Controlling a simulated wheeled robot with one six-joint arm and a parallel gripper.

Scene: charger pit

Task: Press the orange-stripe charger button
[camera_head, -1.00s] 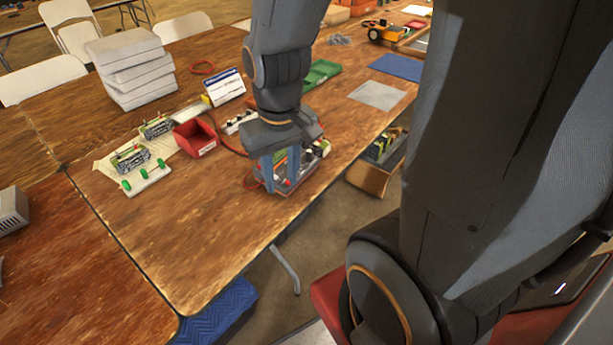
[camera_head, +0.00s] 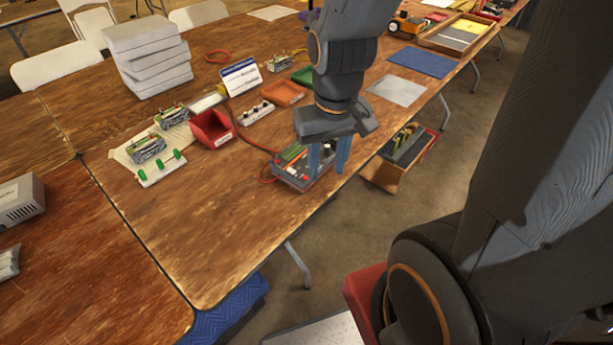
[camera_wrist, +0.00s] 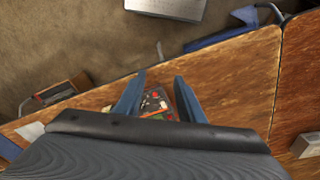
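A grey charger unit (camera_head: 288,176) with red, white and green parts on its top lies near the front edge of the wooden table. In the wrist view the charger (camera_wrist: 156,101) shows between my fingers, partly hidden by the gripper body. I cannot make out an orange stripe or which button carries it. My gripper (camera_head: 326,174) points down over the right part of the charger. Its two blue fingers stand apart with nothing held, as the wrist view also shows (camera_wrist: 160,76). I cannot tell whether the fingertips touch the charger.
A red bin (camera_head: 211,130), an orange tray (camera_head: 284,94) and a white strip with knobs (camera_head: 256,113) stand left of and behind the charger. A red cable (camera_head: 252,143) runs to it. A blue mat (camera_head: 422,62) lies farther right. The table's front-left surface is clear.

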